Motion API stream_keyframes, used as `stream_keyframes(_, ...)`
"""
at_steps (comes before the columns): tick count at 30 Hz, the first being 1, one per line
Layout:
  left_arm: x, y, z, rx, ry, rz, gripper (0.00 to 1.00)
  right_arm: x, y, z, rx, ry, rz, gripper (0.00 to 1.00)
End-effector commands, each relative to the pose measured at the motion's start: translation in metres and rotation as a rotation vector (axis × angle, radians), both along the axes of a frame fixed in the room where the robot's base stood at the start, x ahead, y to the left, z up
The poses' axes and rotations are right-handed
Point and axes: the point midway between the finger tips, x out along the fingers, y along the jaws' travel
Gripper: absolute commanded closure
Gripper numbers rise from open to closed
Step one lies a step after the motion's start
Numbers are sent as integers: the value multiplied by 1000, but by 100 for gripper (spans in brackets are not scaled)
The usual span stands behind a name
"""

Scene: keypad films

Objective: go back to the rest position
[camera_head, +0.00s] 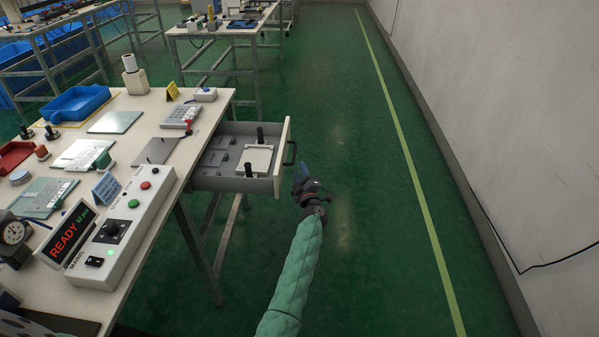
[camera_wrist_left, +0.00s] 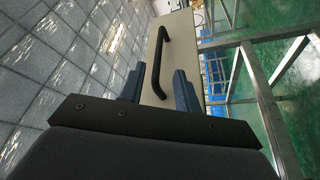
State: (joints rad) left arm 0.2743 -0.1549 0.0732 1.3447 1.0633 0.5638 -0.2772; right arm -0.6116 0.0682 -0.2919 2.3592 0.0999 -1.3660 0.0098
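My left gripper (camera_head: 303,180) is out over the green floor, just right of the pulled-out grey drawer (camera_head: 236,184). Its blue fingers (camera_wrist_left: 158,88) are spread in the left wrist view. The drawer's black handle (camera_head: 291,152) shows beyond and partly between the fingers in that view (camera_wrist_left: 163,55). The fingers are not closed on it; I cannot tell the exact gap. The drawer holds a pale plate (camera_head: 256,159) with black knobs and several grey pieces. My right gripper is not in view.
A white wall (camera_head: 500,110) stands at right. The green floor (camera_head: 375,220) between is clear.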

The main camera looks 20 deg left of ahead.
Motion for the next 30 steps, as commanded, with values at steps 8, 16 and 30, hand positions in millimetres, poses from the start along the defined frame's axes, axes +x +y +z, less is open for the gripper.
stream_keyframes(8, -1, -5, -2, -5, 2, -3, 68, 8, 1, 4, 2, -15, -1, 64)
stream_keyframes(16, 12, -27, -8, -35, 26, -139, 68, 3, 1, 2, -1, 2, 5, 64)
stream_keyframes(30, 25, -141, 39, 170, 241, -762, 68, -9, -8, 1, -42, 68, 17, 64)
